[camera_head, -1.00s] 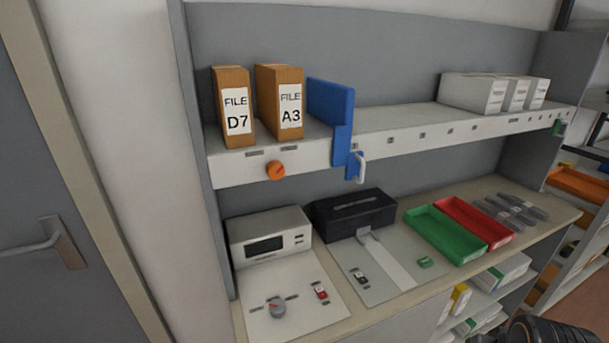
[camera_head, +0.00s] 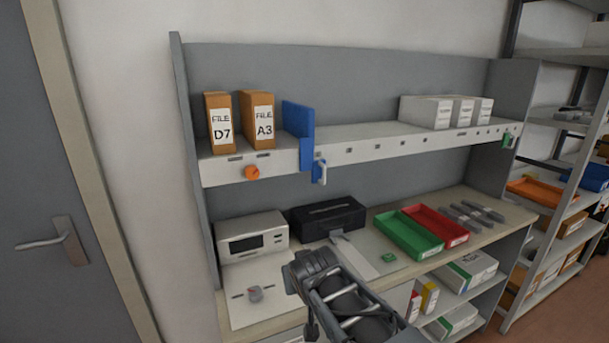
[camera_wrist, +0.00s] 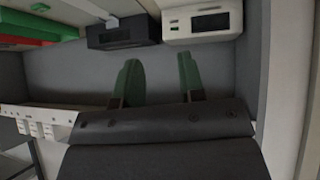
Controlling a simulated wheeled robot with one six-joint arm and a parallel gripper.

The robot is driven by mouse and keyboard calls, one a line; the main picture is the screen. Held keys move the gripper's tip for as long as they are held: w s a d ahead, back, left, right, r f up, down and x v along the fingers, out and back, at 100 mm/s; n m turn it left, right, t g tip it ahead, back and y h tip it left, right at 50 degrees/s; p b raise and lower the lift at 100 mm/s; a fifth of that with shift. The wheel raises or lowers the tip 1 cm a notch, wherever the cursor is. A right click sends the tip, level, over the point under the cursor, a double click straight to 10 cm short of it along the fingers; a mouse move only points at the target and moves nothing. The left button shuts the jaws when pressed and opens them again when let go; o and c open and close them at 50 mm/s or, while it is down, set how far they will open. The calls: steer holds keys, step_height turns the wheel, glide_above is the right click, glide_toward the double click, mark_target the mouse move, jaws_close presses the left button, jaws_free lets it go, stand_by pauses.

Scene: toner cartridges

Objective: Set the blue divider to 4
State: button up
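The blue divider (camera_head: 300,124) is an upright plate on the upper shelf, just right of the file box A3 (camera_head: 259,120). Its blue bracket with a pale handle (camera_head: 321,172) hangs over the shelf's front rail (camera_head: 400,146), which has a row of small square marks; I cannot read any numbers. My gripper (camera_wrist: 158,68) shows in the wrist view with its two green fingers apart and nothing between them. The divider is not visible in the wrist view. In the head view my arm rises in front of the bench, well below the divider; the fingers cannot be made out there.
File box D7 (camera_head: 219,122) stands left of A3. An orange knob (camera_head: 252,172) and a green tag (camera_head: 508,140) are on the rail. White boxes (camera_head: 445,112) stand at the shelf's right. A white device (camera_head: 252,237), black box (camera_head: 327,217) and trays sit below. Shelf middle is clear.

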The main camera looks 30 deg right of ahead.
steer(key=w+d+r+m+t+h, duration=0.2)
steer(key=w+d+r+t+h, duration=0.15)
steer(key=d+r, duration=0.35)
steer(key=n+t, duration=0.1)
steer(key=t, duration=0.4)
glide_toward(325, 174)
steer(key=shift+y, duration=0.45)
steer(key=p+x, duration=0.2)
steer(key=x, duration=0.8)
steer(key=shift+w+d+r, duration=0.2)
steer(key=shift+d, duration=0.05)
jaws_close()
